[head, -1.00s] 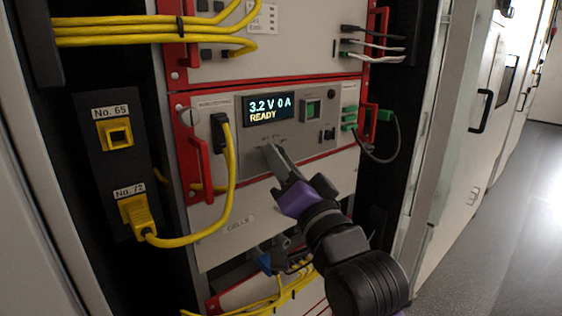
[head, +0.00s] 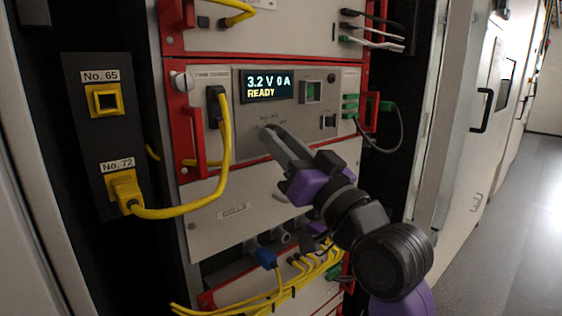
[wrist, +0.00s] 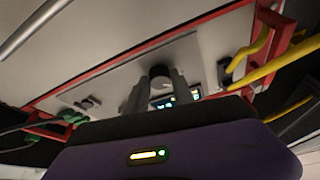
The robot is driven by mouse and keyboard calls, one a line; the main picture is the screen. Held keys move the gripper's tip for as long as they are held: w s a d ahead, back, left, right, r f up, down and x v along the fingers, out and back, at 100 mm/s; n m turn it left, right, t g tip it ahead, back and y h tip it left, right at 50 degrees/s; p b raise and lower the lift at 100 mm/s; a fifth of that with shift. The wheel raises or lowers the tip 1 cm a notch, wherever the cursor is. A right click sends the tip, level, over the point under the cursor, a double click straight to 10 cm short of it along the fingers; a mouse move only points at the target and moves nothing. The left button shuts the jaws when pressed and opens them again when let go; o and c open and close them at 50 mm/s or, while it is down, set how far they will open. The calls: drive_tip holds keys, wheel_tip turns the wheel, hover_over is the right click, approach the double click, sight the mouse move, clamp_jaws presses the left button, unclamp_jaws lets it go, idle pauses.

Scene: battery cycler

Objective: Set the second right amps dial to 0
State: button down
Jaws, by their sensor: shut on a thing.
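The middle unit's display (head: 268,85) reads "3.2 V 0 A" and "READY". My gripper (head: 272,137) reaches the grey panel below this display from the lower right. In the wrist view, a dark round dial (wrist: 160,71) sits between the two fingers of my gripper (wrist: 158,80), which are shut on it. In the head view the dial is mostly hidden by the fingers. Small markings above it are too small to read. The lit display (wrist: 176,98) also shows in the wrist view, partly behind a finger.
A yellow cable (head: 226,150) hangs from a black plug to the left. Red handles (head: 190,130) flank the unit. Green connectors (head: 352,105) with a grey cable are at right. Sockets labelled No. 65 and No. 72 (head: 117,165) stand left.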

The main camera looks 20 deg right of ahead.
drive_tip(key=shift+d+f+n+y+b, duration=0.1)
drive_tip(key=shift+n+y+b, duration=0.9)
drive_tip(key=shift+n+b, duration=0.6)
drive_tip(key=shift+n, duration=0.3)
drive_tip(key=c, duration=1.1)
unclamp_jaws()
drive_tip(key=b+v, duration=0.1)
drive_tip(key=v, duration=0.6)
drive_tip(key=shift+s+d, duration=0.2)
drive_tip(key=shift+s, duration=0.15)
